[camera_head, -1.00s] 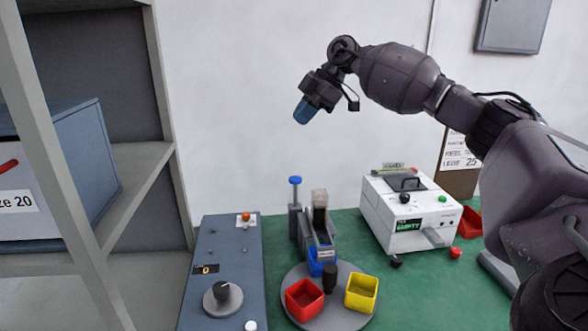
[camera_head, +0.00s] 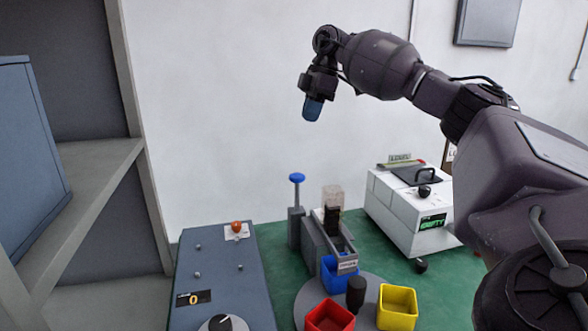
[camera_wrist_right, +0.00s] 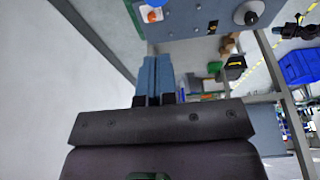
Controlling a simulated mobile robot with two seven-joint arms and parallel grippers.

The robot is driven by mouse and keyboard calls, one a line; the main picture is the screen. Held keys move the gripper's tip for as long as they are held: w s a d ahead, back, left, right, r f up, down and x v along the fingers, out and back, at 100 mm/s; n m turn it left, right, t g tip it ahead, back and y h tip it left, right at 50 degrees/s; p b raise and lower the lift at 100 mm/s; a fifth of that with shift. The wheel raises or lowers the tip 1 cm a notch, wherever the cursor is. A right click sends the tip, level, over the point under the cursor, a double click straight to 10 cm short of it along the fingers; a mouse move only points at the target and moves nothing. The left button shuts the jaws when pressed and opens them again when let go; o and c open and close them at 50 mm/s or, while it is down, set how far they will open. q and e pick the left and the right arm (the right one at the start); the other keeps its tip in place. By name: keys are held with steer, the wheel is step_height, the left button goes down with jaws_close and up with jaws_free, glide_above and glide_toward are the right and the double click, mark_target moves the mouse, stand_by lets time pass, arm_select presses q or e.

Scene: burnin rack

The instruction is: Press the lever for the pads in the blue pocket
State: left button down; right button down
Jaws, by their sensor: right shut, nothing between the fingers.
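The blue pocket (camera_head: 336,274) sits on a grey turntable (camera_head: 372,292) under the front of a dispenser chute (camera_head: 333,240). A red pocket (camera_head: 330,317) and a yellow pocket (camera_head: 397,307) sit on the same turntable. A lever with a blue round top (camera_head: 297,178) stands upright on a grey post just left of the chute. My right gripper (camera_head: 312,109) is raised above and behind the lever, pointing down, apart from everything. Its blue fingers are together and empty, and they also show in the right wrist view (camera_wrist_right: 159,78). My left gripper is out of view.
A grey-blue panel (camera_head: 215,270) with a dial (camera_head: 223,322), a "0" display and an orange button (camera_head: 236,226) stands left of the chute. A white machine reading "EMPTY" (camera_head: 405,207) stands right. A shelf (camera_head: 85,190) edges the left. Air around the gripper is clear.

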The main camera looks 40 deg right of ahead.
steer(key=shift+r, duration=0.1)
steer(key=b, duration=0.1)
glide_toward(296, 176)
steer(key=x, duration=0.5)
steer(key=shift+w+a+f, duration=0.15)
steer(key=shift+a+f, duration=0.05)
steer(key=shift+f, duration=0.65)
